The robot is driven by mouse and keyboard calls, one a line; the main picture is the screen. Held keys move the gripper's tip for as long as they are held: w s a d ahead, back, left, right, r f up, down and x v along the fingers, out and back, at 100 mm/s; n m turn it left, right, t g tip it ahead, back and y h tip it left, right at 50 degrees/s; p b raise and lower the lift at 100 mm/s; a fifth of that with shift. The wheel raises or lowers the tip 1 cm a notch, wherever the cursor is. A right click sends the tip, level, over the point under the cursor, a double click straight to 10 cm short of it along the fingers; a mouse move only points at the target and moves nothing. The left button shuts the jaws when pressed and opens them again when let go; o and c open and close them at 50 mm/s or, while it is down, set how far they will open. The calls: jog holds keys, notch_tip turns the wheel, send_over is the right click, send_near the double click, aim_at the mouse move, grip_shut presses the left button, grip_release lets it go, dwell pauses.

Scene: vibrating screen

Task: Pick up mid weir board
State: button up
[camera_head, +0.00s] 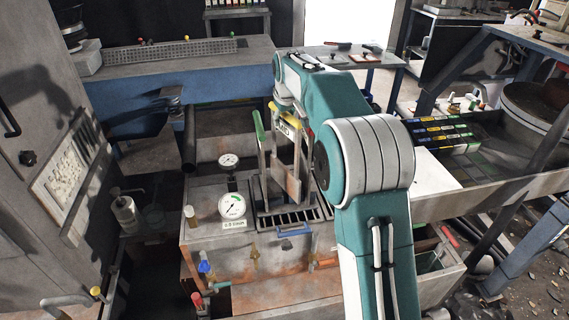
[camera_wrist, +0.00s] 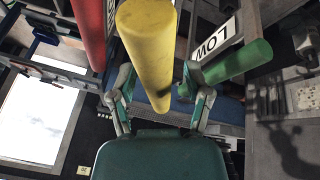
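The mid weir board shows a yellow handle (camera_head: 286,118) with a label reading MID below it, in a slotted frame on the tank. In the wrist view the yellow handle (camera_wrist: 150,50) lies between the two fingers of my gripper (camera_wrist: 160,85). The fingers stand apart on either side of it, with small gaps showing. In the head view my gripper (camera_head: 284,103) is right above the handle, partly hidden by my arm. The green handle (camera_head: 259,125) is beside it on the left; in the wrist view the green handle (camera_wrist: 237,62) sits right, by a LOW label.
A red handle (camera_wrist: 88,33) is close on the left in the wrist view. Two round gauges stand left of the frame, the larger gauge (camera_head: 231,206) in front. Valves and pipes line the tank front. A grey cabinet (camera_head: 45,130) stands at the left.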

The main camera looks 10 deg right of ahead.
grip_shut()
